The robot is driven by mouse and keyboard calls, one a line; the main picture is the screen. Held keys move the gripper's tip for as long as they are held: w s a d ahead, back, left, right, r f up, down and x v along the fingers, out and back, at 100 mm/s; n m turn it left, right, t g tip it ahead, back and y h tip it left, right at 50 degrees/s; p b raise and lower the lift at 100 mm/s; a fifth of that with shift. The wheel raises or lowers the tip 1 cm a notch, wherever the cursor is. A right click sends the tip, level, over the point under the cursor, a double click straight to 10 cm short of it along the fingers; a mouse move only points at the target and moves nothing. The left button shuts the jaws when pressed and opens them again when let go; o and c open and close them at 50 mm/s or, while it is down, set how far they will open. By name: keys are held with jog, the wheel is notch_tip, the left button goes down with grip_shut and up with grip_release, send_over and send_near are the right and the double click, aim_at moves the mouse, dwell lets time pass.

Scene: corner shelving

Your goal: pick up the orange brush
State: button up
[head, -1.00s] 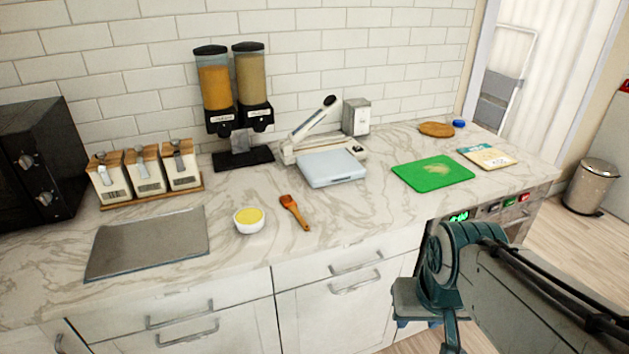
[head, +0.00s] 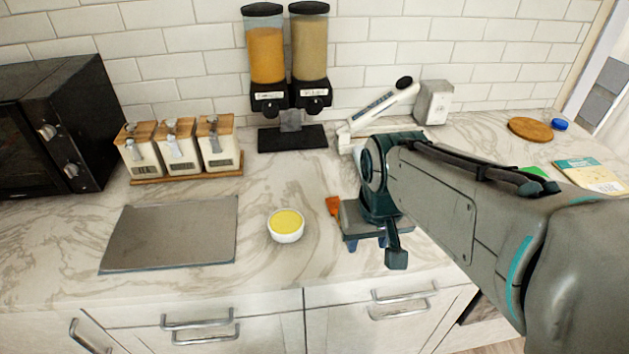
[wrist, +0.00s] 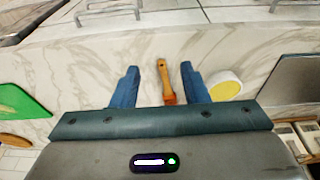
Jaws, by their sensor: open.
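The orange brush (wrist: 166,80) lies on the marble counter, with its brown handle and orange head between the two open blue fingers of my gripper (wrist: 160,88) in the wrist view. The fingers are apart from it on both sides. In the head view, only the brush's orange head (head: 333,205) shows; my gripper (head: 364,243) and arm hide the rest. My gripper is above the counter; its exact height over the brush is hard to tell.
A white bowl with yellow contents (head: 286,226) stands left of the brush. A grey board (head: 172,233) lies farther left. Canisters (head: 178,147), dispensers (head: 289,60) and a slicer-like device (head: 380,103) stand at the back. The green board (wrist: 18,103) is to one side.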

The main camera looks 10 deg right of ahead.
jog(key=w+r+n+g+p, duration=0.15)
jog(key=w+p, duration=0.25)
jog(key=w, duration=0.9)
jog(key=shift+m+g, duration=0.25)
jog(key=shift+g, duration=0.2)
jog(key=f, duration=0.4)
jog(key=f+p, duration=0.1)
jog(key=f, duration=0.7)
jog(key=shift+w+a+f, duration=0.1)
jog(key=shift+w+f, duration=0.2)
jog(key=shift+f, duration=0.1)
jog(key=shift+f, duration=0.1)
grip_shut()
